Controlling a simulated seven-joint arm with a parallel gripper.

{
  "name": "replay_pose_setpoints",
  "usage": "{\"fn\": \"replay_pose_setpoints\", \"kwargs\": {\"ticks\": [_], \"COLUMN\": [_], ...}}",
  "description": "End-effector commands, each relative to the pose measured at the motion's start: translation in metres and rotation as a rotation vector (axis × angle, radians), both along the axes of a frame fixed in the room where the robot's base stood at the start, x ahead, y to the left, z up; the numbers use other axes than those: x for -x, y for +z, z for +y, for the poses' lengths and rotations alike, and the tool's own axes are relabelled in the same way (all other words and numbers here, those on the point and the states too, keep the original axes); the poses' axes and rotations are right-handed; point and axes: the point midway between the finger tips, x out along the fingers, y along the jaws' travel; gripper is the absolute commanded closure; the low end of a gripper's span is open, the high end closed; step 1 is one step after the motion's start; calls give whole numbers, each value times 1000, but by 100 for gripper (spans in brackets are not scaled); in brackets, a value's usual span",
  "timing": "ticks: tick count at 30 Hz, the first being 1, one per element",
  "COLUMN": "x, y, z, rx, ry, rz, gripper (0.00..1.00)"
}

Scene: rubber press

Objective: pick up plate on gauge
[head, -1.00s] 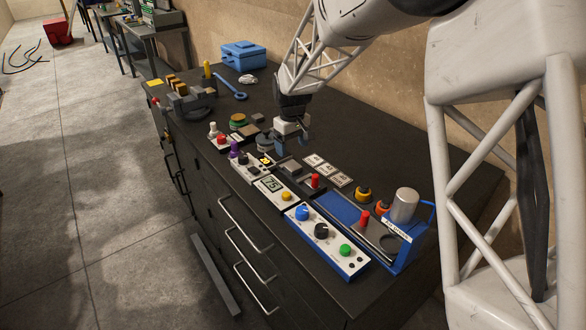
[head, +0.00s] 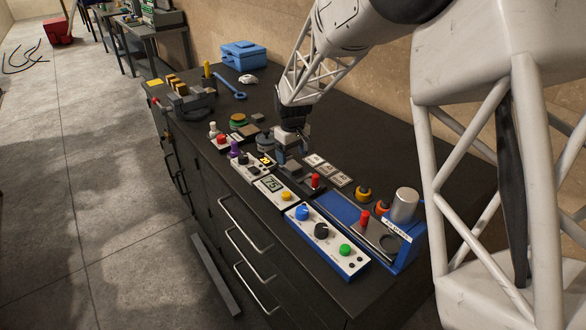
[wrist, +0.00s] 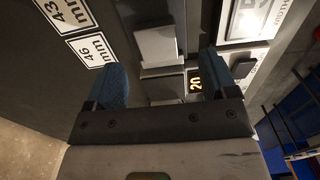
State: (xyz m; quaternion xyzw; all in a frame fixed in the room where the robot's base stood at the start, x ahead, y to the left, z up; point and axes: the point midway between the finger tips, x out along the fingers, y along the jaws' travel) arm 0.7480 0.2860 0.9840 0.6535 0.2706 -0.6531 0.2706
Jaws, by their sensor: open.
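My gripper (head: 292,155) is open and points down over the middle of the bench, just above the gauge (head: 312,188), a low dark device with a red knob. In the head view, my fingers hide most of the grey plate on it. In the wrist view, my two blue fingers (wrist: 166,82) stand apart with nothing held. A flat grey square plate (wrist: 157,46) shows beyond the fingertips, and a second grey block (wrist: 165,90) shows between the fingers. I cannot tell whether the fingers are level with either.
Size cards (head: 327,170) lie to the right of the gripper. A 75 display box (head: 272,190) and a 20 display box (head: 255,165) stand towards the front edge. A blue press stand with a silver cylinder (head: 404,205) is at the right.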

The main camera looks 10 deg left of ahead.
Motion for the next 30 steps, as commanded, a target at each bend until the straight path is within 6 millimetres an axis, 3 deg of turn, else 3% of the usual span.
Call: {"fn": "replay_pose_setpoints", "kwargs": {"ticks": [12,30], "x": [-3,-3], "y": [-41,-44], "z": [-1,-1], "rx": [1,0], "ry": [0,0], "rz": [1,0], "gripper": [21,21]}}
